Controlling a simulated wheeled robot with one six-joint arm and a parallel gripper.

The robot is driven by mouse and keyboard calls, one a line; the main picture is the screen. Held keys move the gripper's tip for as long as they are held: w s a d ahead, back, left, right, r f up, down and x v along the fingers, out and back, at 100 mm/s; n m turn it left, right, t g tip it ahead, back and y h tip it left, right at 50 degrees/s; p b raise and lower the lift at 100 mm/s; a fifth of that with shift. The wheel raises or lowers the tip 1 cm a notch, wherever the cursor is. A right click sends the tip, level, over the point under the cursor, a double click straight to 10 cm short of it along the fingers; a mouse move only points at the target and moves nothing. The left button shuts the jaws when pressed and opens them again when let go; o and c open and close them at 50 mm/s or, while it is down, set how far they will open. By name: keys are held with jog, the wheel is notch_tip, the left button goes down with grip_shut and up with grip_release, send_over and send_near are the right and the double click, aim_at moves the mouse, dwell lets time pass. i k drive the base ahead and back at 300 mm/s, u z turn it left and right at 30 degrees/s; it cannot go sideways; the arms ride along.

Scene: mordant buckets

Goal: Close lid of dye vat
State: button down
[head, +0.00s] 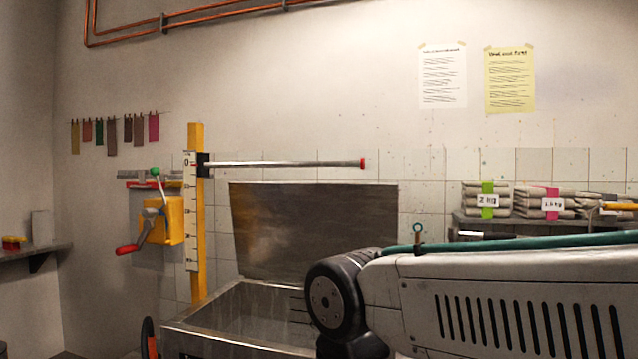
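The dye vat (205,335) is a metal box in the lower middle of the head view. Its lid (310,225) is a flat, stained metal panel. The lid stands raised at the vat's back, close to the tiled wall, so the vat is open. Part of the inner wall shows, with dark marks on it. My arm comes in from the right and covers the vat's right side and the lid's lower right corner. My gripper is not in this view.
A yellow post (197,220) with a scale stands at the vat's left back. A red-tipped metal bar (290,163) reaches right from it, above the lid. A yellow crank box (163,222) hangs left. A shelf (470,220) holds folded cloth bundles (487,198) at right.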

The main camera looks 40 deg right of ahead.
aim_at(280, 230)
jog(key=u, duration=0.45)
jog(key=k, duration=0.65)
jog(key=u, duration=0.65)
jog(key=i, duration=1.1)
jog(key=z, duration=0.85)
jog(key=i, duration=0.8)
jog(key=z, duration=0.9)
